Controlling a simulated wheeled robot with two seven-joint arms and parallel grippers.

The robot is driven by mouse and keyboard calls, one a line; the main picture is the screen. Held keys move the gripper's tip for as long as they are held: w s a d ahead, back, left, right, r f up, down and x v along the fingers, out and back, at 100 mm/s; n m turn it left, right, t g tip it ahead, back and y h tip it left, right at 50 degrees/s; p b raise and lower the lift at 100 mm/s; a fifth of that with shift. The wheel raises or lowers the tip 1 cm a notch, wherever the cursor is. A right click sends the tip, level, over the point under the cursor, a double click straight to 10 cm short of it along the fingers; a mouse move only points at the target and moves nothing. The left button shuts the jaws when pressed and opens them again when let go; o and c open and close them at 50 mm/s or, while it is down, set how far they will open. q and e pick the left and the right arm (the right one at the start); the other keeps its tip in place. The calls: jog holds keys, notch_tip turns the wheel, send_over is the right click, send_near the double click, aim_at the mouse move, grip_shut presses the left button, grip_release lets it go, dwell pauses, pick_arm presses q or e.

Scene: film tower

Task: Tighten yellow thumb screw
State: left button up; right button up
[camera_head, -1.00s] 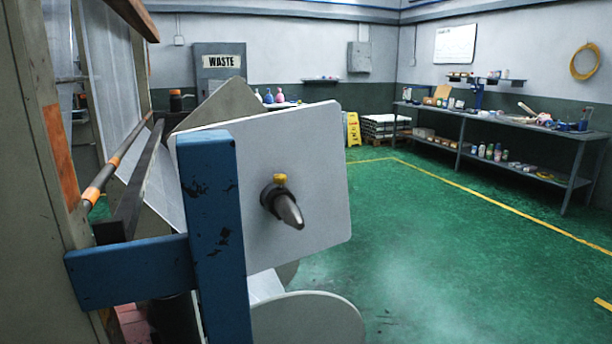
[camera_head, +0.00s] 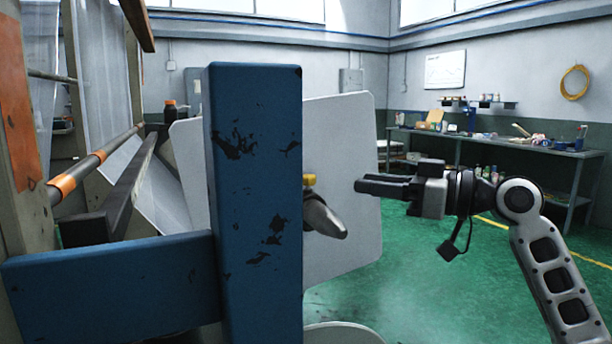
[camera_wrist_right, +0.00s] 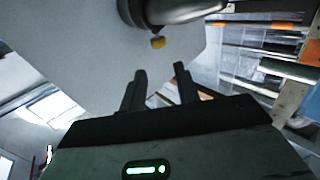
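The yellow thumb screw (camera_head: 309,180) sits on top of the collar of a grey tapered spindle (camera_head: 323,218), in front of a pale flat plate (camera_head: 345,130). A blue post partly hides the collar in the head view. The yellow screw also shows in the right wrist view (camera_wrist_right: 158,42), beside the dark collar. My right gripper (camera_head: 358,184) is to the right of the screw, pointing left at it, with a gap between. In the right wrist view its two fingers (camera_wrist_right: 160,72) are apart and empty, below the screw. My left gripper is not in view.
A scuffed blue post (camera_head: 255,130) and blue crossbar (camera_head: 110,290) stand close in front, left of the spindle. A dark bar (camera_head: 115,195) and an orange-banded roller (camera_head: 85,175) run behind. A workbench (camera_head: 500,137) stands far right; green floor between is clear.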

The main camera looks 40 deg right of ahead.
aim_at(308, 175)
jog(key=p+x, duration=0.2)
jog(key=x, duration=0.9)
jog(key=shift+w, duration=0.2)
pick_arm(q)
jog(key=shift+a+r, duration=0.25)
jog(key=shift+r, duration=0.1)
pick_arm(e)
jog(key=shift+w+a+f, duration=0.1)
jog(key=shift+w+a, duration=0.1)
jog(key=shift+w, duration=0.25)
